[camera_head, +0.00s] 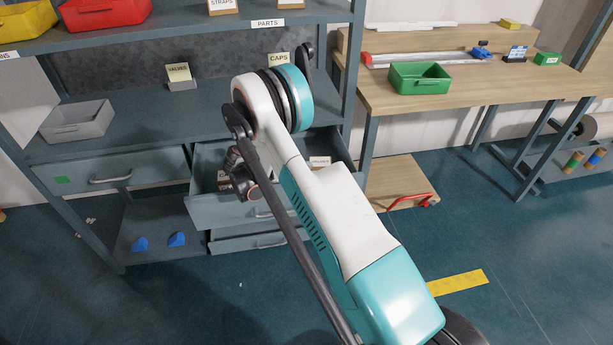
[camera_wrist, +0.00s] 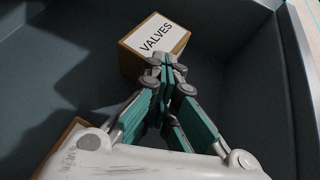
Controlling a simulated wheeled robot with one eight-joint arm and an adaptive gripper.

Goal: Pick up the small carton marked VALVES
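The small carton marked VALVES (camera_wrist: 153,42) is a brown box with a white label on top. It stands on the floor of a dark grey open drawer, at the top middle of the wrist view. My gripper (camera_wrist: 167,66) points at it, with the fingertips close together and overlapping its lower right part in the picture. The carton does not appear to be between the fingers; whether the tips touch it I cannot tell. In the head view my arm reaches into the open drawer (camera_head: 228,212), where two white-labelled cartons show, one at the right (camera_head: 320,163). Their labels are too small to read.
Another brown carton (camera_wrist: 62,143) is partly hidden at the lower left of the wrist view. The drawer wall (camera_wrist: 297,85) rises close at the right. Above the drawer, the shelf holds a grey bin (camera_head: 77,121) and a card-topped box (camera_head: 180,79).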

